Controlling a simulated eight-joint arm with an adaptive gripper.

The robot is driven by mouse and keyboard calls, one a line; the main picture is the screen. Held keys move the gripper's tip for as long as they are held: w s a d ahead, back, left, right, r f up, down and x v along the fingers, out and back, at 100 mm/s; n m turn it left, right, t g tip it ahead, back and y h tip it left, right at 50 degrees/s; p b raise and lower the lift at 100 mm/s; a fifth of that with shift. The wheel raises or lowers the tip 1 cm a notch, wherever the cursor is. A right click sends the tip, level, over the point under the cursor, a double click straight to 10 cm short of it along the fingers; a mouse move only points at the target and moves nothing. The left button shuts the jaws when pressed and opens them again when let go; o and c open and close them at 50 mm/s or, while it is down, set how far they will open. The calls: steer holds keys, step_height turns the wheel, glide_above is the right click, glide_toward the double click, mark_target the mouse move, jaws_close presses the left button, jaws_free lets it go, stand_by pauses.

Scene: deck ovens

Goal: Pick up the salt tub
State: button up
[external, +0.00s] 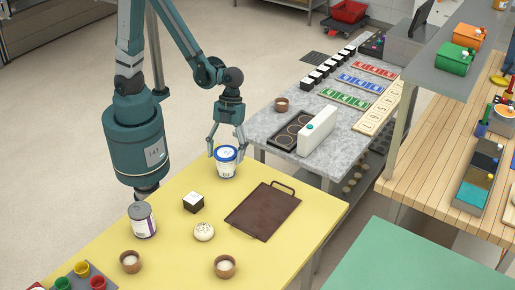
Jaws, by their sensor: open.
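A white tub with a blue rim on its lid (226,167) stands upright near the back edge of the yellow table. It is the likely salt tub, but I cannot read its label. My gripper (225,151) points down over it, open, with one finger at each side of the lid. I cannot tell whether the fingers touch the tub. A grey-lidded can with a white and purple label (143,222) stands at the left of the table.
A grey stone counter (262,127) stands close behind, holding a white upright box (316,131).

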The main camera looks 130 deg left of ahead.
mark_target(223, 175)
steer(key=shift+f, duration=0.1)
steer(key=shift+b+x, duration=0.6)
steer(key=shift+x, duration=1.9)
steer(key=shift+w, duration=0.1)
steer(key=c, duration=1.4)
